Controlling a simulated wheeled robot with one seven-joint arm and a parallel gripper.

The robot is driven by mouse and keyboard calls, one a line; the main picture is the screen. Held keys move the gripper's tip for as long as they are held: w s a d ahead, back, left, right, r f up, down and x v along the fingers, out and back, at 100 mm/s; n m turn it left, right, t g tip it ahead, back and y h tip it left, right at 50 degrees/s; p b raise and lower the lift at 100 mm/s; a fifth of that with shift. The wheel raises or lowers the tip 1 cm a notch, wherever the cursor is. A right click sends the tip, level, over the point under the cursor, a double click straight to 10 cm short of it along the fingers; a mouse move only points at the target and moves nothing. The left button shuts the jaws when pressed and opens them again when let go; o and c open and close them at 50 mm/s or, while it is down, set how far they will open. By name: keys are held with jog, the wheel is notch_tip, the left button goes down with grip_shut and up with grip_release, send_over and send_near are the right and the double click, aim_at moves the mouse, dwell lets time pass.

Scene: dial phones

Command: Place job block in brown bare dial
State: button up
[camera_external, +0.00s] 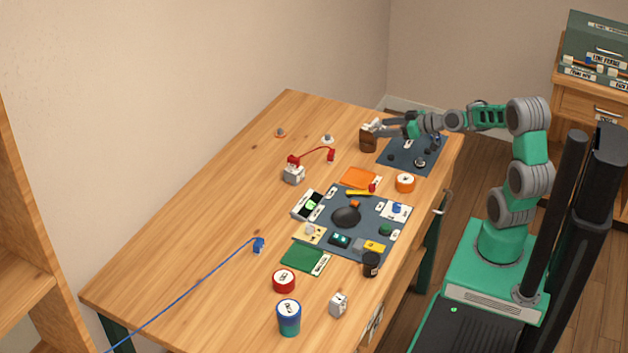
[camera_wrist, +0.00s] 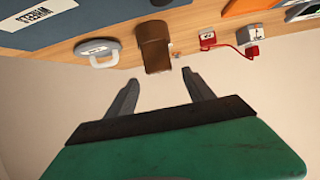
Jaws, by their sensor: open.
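My gripper (camera_external: 384,128) is at the far end of the table, close by a dark brown upright thing (camera_external: 368,140), possibly the brown dial. A pale piece (camera_external: 372,126) shows at its top; I cannot tell whether it rests there or is a fingertip. In the wrist view my gripper (camera_wrist: 160,77) is open, with nothing between its fingers. The brown thing (camera_wrist: 154,45) lies just beyond the fingertips there. No label reading "job" is legible. A small grey block with a dark mark (camera_external: 338,304) stands at the near end and may be the job block.
A grey block (camera_external: 293,173) has a red cable to a red plug (camera_external: 331,155). A dark mat (camera_external: 415,157) and a crowded central mat (camera_external: 372,218) hold several small items. The table's left side is mostly clear.

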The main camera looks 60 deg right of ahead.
jog(key=v, duration=0.5)
jog(key=shift+s+r, duration=0.2)
jog(key=shift+s, duration=0.15)
